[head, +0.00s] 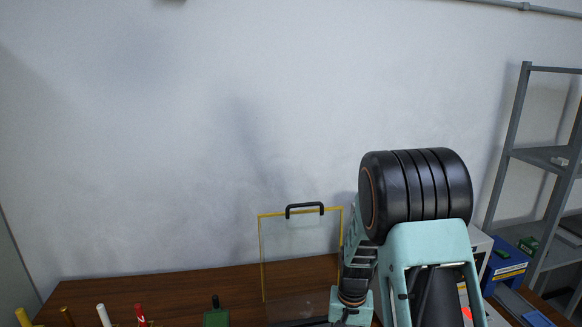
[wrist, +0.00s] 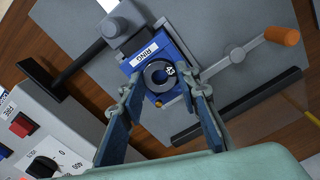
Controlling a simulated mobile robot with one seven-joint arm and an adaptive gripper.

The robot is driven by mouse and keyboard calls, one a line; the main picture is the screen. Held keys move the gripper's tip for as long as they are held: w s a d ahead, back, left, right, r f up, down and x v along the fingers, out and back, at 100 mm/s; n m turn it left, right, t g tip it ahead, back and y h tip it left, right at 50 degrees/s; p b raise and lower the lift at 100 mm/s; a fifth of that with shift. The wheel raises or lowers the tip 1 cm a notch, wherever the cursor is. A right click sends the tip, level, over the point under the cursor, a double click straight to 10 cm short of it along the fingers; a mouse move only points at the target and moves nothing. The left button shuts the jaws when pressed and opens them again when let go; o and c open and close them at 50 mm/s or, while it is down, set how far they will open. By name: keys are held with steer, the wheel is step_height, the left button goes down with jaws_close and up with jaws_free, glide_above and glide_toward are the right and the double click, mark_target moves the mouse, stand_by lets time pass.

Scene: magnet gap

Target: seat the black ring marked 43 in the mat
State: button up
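The black ring (wrist: 149,82) lies flat over the blue mat (wrist: 135,66) labelled RING in the wrist view. A white mark on its right side looks like 43 but is small. I cannot tell whether the ring is fully down in the mat. My gripper (wrist: 161,90) is open, with one finger to the left of the ring and one to the right. The fingertips are close to the mat's sides; contact is unclear. In the head view my arm hides the ring, the mat and the gripper.
A grey plate (wrist: 225,30) surrounds the mat, with an orange-handled lever (wrist: 281,36) and a black bar (wrist: 250,105) at right. A control box (wrist: 35,135) stands lower left. A yellow-framed clear panel (head: 290,240) stands on the wooden bench (head: 190,285); colored rods stand at left.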

steer(key=shift+c, duration=1.2)
steer(key=shift+r+p, duration=1.6)
steer(key=shift+r, duration=0.95)
steer(key=shift+a+f, duration=0.1)
